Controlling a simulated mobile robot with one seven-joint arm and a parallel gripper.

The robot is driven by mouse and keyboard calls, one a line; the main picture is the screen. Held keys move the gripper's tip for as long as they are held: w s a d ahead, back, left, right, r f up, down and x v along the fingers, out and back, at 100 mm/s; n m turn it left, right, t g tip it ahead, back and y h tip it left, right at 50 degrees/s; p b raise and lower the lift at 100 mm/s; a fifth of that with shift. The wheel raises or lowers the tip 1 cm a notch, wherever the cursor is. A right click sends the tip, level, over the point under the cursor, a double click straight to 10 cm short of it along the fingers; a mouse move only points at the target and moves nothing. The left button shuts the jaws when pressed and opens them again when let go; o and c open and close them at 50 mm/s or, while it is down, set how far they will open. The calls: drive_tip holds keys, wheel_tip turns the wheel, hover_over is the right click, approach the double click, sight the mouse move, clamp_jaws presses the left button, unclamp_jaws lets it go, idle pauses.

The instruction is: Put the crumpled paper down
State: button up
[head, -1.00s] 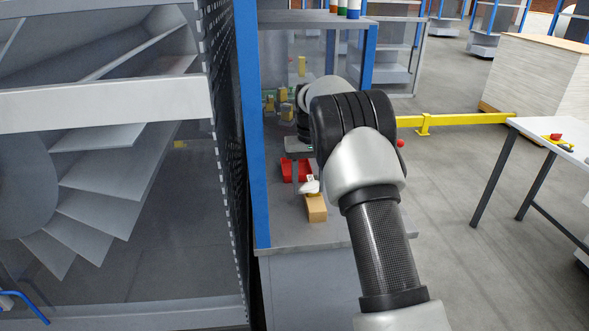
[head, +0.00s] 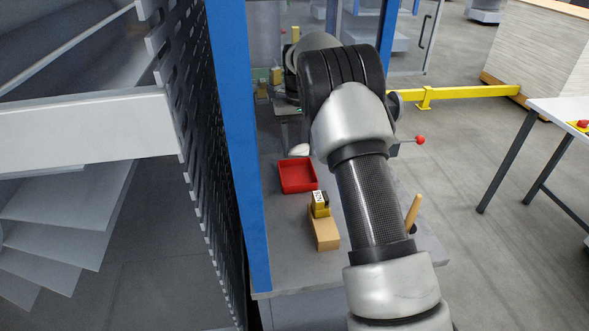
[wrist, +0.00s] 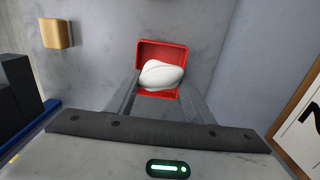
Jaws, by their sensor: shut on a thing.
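The crumpled paper is a white rounded lump; in the wrist view the crumpled paper (wrist: 161,75) sits between the two fingers of my gripper (wrist: 160,88). My gripper is shut on it. In the head view the crumpled paper (head: 300,150) shows just past the far edge of a red tray (head: 298,187), and my arm hides most of the gripper. In the wrist view the red tray (wrist: 150,47) lies behind the paper, which covers part of its inside. The head view suggests that the paper is held above the bench.
The grey bench top (head: 285,260) carries a tan block (head: 326,236) with a small yellow and black item (head: 320,205) at it. A wooden handle (head: 413,209) stands near the right edge. A blue post (head: 240,150) and dark perforated panel border the left. Yellow items stand at the back.

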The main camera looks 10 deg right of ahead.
sight(298, 182)
wheel_tip(298, 182, down, 10)
drive_tip(key=shift+r, duration=0.1)
idle(0.4)
drive_tip(key=shift+f, duration=0.2)
drive_tip(key=o, duration=0.7)
drive_tip(key=shift+o, duration=0.2)
